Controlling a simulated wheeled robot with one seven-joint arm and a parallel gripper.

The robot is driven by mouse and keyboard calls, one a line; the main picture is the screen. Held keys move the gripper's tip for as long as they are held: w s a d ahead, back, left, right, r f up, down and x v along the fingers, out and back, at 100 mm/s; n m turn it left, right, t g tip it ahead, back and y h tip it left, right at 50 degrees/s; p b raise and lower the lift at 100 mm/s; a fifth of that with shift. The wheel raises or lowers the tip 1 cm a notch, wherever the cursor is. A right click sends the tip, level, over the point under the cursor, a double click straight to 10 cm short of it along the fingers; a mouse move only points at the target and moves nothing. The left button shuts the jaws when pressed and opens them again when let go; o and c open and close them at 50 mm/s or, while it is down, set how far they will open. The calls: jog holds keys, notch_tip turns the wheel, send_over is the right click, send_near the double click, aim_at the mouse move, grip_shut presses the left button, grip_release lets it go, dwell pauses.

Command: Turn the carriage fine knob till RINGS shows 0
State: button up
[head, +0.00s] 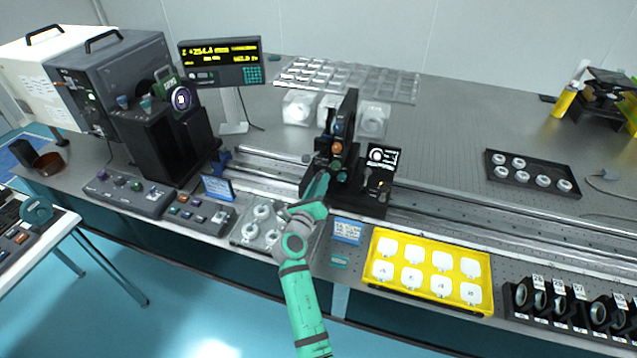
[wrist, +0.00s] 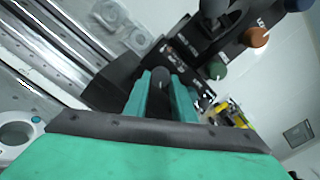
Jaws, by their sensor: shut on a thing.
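The black carriage (head: 374,207) stands on the long rail, with its upright optic mount above it. My gripper (head: 318,186) reaches the carriage's front left side. In the wrist view my gripper (wrist: 166,88) is shut on a dark round knob (wrist: 160,76) at the carriage's side; its label cannot be read. A green knob (wrist: 217,70) and an orange knob (wrist: 257,37) sit higher on the mount, apart from the fingers. A small black screen (head: 383,157) beside the mount shows a white ring pattern; its digits are too small to read.
A display (head: 221,62) with yellow digits stands at the back left, near a lamp housing (head: 112,80). A yellow tray (head: 428,272) of white pieces lies in front of the rail. A black tray (head: 533,174) lies to the right. The rail (head: 480,232) is clear right of the carriage.

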jog(key=shift+d+r+n, duration=0.2)
jog(key=shift+d+n, duration=0.1)
jog(key=shift+n, duration=0.6)
jog(key=shift+d+r+n, duration=0.2)
jog(key=shift+d+n, duration=0.1)
jog(key=shift+n, duration=0.6)
jog(key=shift+r, duration=0.2)
jog(key=o, duration=1.1)
jog(key=shift+c, duration=0.2)
jog(key=shift+a+f, duration=0.3)
jog(key=shift+a, duration=0.05)
jog(key=v, duration=1)
jog(key=shift+s, duration=0.35)
jog(key=shift+a, duration=0.1)
